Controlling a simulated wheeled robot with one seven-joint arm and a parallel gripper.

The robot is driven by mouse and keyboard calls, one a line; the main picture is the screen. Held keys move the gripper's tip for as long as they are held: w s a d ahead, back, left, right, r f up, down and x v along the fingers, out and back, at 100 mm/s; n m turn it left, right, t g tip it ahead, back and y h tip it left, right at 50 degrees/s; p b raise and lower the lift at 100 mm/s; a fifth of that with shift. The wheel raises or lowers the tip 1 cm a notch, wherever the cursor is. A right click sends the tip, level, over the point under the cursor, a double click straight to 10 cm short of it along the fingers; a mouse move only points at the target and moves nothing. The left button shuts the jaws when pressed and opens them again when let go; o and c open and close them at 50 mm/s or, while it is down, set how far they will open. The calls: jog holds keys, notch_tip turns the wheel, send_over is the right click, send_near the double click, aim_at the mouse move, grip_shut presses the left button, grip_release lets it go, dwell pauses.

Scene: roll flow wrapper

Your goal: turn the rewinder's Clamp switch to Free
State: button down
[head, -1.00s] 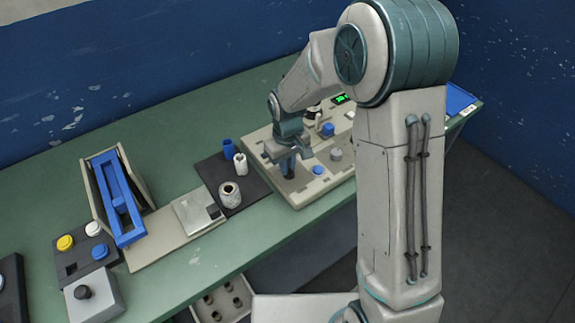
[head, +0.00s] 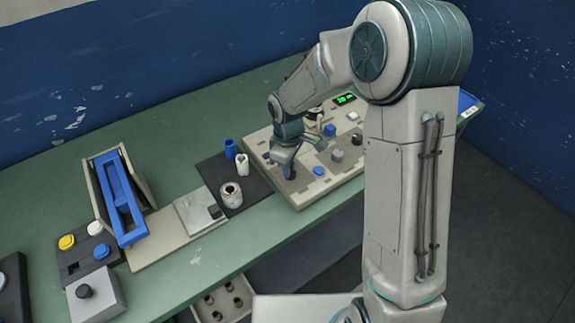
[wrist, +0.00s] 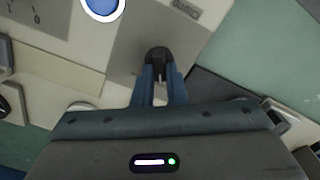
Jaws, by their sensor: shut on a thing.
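The rewinder (head: 312,192) is a beige panel on the green bench, with several knobs and buttons. My gripper (head: 289,168) points down over its near left part. In the wrist view my gripper (wrist: 159,72) has its blue fingers shut on a dark round knob, the Clamp switch (wrist: 157,54), which stands on a grey patch of the panel. The fingers hide part of the knob, and I cannot read which way its pointer faces.
A blue button (head: 320,171) lies right of my gripper; in the wrist view the blue button (wrist: 102,5) has a white ring. A grey knob (head: 337,155) and a green display (head: 345,98) are farther off. A dark mat (head: 258,186) with small rolls lies left.

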dwell(0.3)
jog(key=c, duration=1.5)
grip_release()
jog(key=shift+o, duration=0.2)
jog(key=shift+r, duration=0.1)
notch_tip(320, 180, up, 14)
jog(key=shift+f, duration=0.2)
jog(key=shift+s, duration=0.1)
jog(key=s+d+r+m+t, duration=0.1)
jog(key=s+d+m, duration=0.5)
jog(key=s, duration=0.3)
jog(key=s+d+r+m+t, duration=0.2)
jog(key=s+d+m, duration=0.5)
jog(key=s, duration=0.3)
jog(key=shift+s+d, duration=0.25)
jog(key=shift+d, duration=0.3)
